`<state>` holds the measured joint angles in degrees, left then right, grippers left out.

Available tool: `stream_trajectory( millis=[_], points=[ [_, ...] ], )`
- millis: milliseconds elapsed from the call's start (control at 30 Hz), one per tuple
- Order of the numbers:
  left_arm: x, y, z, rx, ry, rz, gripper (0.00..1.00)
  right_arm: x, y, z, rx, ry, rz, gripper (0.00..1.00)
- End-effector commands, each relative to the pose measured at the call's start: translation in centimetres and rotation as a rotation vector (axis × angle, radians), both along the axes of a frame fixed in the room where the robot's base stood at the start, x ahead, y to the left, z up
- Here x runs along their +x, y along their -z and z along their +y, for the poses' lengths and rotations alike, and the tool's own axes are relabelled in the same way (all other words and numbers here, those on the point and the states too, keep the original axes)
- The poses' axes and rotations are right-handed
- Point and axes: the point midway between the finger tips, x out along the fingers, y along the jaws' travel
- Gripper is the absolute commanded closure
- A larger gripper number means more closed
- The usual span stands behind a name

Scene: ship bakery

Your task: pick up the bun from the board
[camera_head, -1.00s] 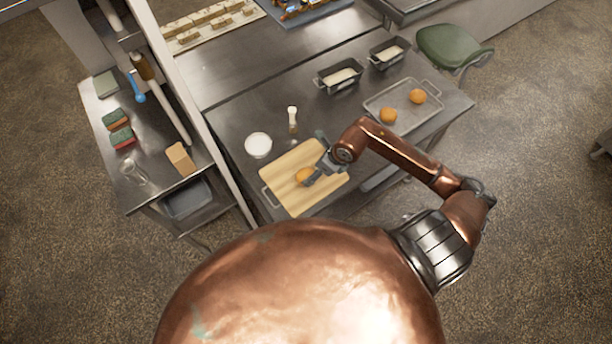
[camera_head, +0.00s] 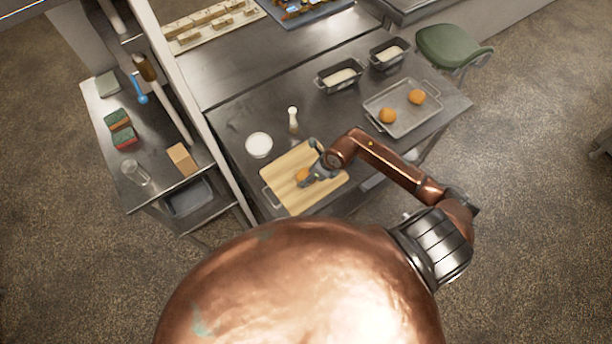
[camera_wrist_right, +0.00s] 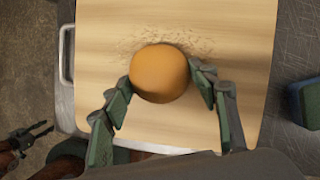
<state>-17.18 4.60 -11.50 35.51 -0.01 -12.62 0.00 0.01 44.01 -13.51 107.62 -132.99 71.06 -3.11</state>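The orange-brown bun (camera_head: 302,175) sits on the light wooden board (camera_head: 283,193), on the metal table. In the right wrist view the bun (camera_wrist_right: 160,74) lies between my right gripper's two fingertips (camera_wrist_right: 161,78), one at each side and very close to it. My right gripper (camera_head: 313,177) looks open around the bun in the head view, covering part of it. Contact is hard to tell. A small dark gripper, my left gripper (camera_wrist_right: 38,136), shows at the lower left of the right wrist view, fingers apart and empty. It is outside the head view.
A metal tray (camera_head: 405,122) with two more buns stands right of the board. Two dark loaf tins (camera_head: 338,78) stand behind. A white bowl (camera_head: 259,145) and a small shaker (camera_head: 293,120) stand just behind the board. A post rises on the left of the table.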

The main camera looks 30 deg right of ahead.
Motion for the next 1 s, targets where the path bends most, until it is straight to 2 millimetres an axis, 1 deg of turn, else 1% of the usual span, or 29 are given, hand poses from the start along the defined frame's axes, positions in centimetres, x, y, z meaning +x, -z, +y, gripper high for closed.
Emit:
stream_trajectory(
  millis=[33, 300, 367, 600, 733, 867, 933, 1000],
  points=[
    [0.0, 0.0, 0.0, 0.000, 0.000, 0.000, 0.60, 0.0, 0.0, 0.0, 0.000, 0.000, 0.000, 0.51],
    [0.0, 0.0, 0.0, 0.000, 0.000, 0.000, 0.60, 0.0, 0.0, 0.0, 0.000, 0.000, 0.000, 0.69],
    [0.0, 0.0, 0.0, 0.000, 0.000, 0.000, 0.60, 0.0, 0.0, 0.0, 0.000, 0.000, 0.000, 0.72],
    [0.0, 0.0, 0.0, 0.000, 0.000, 0.000, 0.60, 0.0, -0.1, 0.0, 0.000, 0.000, 0.000, 0.72],
    [0.0, 0.1, 0.0, 0.000, -0.001, 0.000, 0.60, 0.1, -0.7, 0.0, 0.001, -0.001, -0.002, 0.72],
    [0.0, 0.2, 0.0, 0.000, -0.001, 0.000, 0.60, 0.1, -2.0, -0.1, -0.001, -0.001, -0.004, 0.72],
    [0.0, 0.4, 0.0, 0.000, -0.001, 0.000, 0.60, 0.1, -3.2, 0.0, -0.002, -0.004, -0.005, 0.72],
    [-0.1, 0.7, 0.0, 0.000, -0.001, 0.001, 0.60, -1.1, -4.3, -0.4, -0.004, -0.003, -0.002, 0.72]
  ],
)
